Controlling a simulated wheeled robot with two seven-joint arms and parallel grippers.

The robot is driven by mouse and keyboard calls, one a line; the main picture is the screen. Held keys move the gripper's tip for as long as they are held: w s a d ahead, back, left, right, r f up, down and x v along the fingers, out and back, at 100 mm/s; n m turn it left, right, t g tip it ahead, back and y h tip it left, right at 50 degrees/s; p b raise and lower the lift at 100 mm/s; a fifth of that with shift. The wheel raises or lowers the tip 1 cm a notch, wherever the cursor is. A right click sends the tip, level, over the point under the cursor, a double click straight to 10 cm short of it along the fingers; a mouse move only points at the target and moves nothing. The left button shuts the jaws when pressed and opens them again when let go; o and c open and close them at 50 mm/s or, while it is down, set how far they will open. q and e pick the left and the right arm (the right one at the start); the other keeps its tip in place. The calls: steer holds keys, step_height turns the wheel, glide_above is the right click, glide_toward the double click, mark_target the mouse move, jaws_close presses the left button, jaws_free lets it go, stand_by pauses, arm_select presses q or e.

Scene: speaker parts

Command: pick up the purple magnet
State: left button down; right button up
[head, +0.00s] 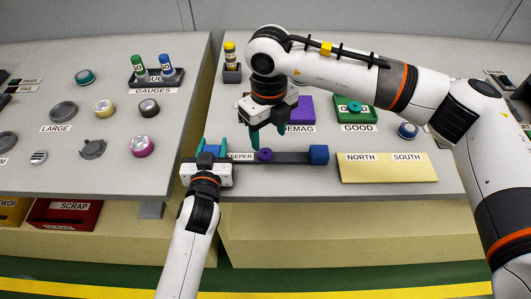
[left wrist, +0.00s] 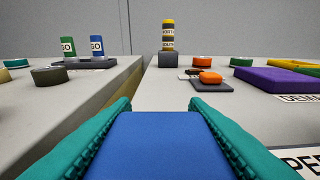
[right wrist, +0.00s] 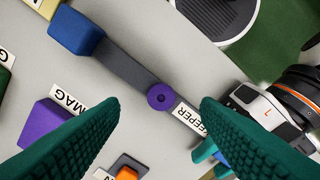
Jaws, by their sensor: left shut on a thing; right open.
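The purple magnet (head: 265,154) is a small round piece with a dark hole at its centre. It sits on the dark keeper bar (head: 290,158), between two blue end blocks; it also shows in the right wrist view (right wrist: 161,97). My right gripper (head: 268,133) is open, just above and behind the magnet, with its fingers pointing down. In the right wrist view the magnet appears between and beyond the spread fingers, apart from both. My left gripper (head: 211,150) is shut on the left blue block (left wrist: 160,145) of the bar. The right blue block (head: 319,154) is free.
A purple DEMAG slab (head: 300,108) and a green GOOD tray (head: 355,110) lie behind the bar. A yellow NORTH/SOUTH plate (head: 387,168) lies to its right. A yellow-topped stack in a dark holder (head: 231,73) stands at the back. A gap separates the two tables.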

mark_target(265, 153)
steer(key=shift+w+a+f, duration=0.1)
steer(key=shift+f, duration=0.95)
steer(key=shift+w+a+f, duration=0.1)
steer(key=shift+a+f, duration=0.05)
steer(key=shift+f, duration=0.85)
steer(key=shift+w+a+f, duration=0.1)
steer(key=shift+f, duration=0.95)
steer(key=shift+c, duration=0.6)
steer(key=c, duration=0.9)
steer(key=shift+c, duration=0.3)
steer(key=shift+r, duration=0.1)
step_height(265, 153, up, 10)
